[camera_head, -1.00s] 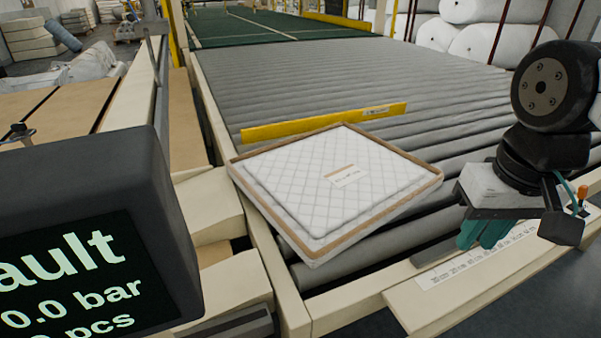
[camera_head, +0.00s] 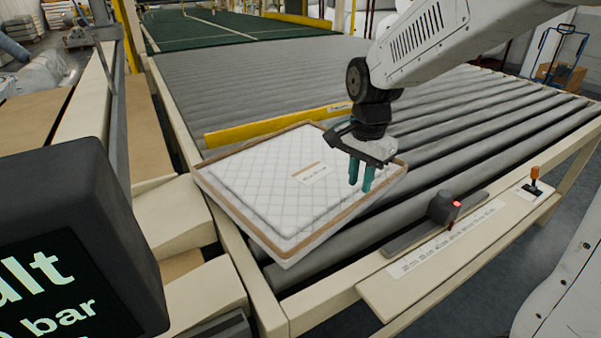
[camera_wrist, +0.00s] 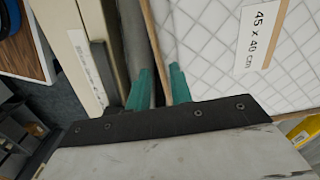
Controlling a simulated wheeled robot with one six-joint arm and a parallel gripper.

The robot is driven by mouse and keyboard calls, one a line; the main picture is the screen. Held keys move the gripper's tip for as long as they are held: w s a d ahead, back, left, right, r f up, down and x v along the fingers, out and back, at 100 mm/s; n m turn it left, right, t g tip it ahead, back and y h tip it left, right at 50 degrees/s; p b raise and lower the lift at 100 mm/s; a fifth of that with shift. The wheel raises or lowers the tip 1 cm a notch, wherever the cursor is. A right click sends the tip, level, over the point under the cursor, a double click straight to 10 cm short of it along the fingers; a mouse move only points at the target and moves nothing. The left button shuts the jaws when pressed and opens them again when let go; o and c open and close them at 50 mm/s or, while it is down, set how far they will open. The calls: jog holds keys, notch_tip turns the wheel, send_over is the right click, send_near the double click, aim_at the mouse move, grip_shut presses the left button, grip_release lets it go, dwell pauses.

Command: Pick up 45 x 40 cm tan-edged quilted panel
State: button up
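The quilted panel (camera_head: 270,185) is white with a tan edge and a label, and lies flat on the grey rollers at the near left corner of the conveyor. In the wrist view the panel (camera_wrist: 215,50) fills the right side, and its label (camera_wrist: 262,35) reads 45 x 40 cm. My gripper (camera_head: 361,184) hangs over the panel's right edge with its teal fingers pointing down. In the wrist view the fingers (camera_wrist: 157,88) are apart, with a gap and the tan edge near the right finger. Nothing is held between them. Contact with the panel cannot be told.
A yellow bar (camera_head: 270,127) lies across the rollers behind the panel. A black device with a red light (camera_head: 445,207) and an orange-topped lever (camera_head: 535,178) stand on the conveyor's front rail. A dark display box (camera_head: 75,230) blocks the near left. Rollers to the right are clear.

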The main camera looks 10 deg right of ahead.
aim_at(358, 201)
notch_tip(358, 201, down, 5)
jog(key=shift+r, duration=0.1)
grip_shut()
dwell(0.3)
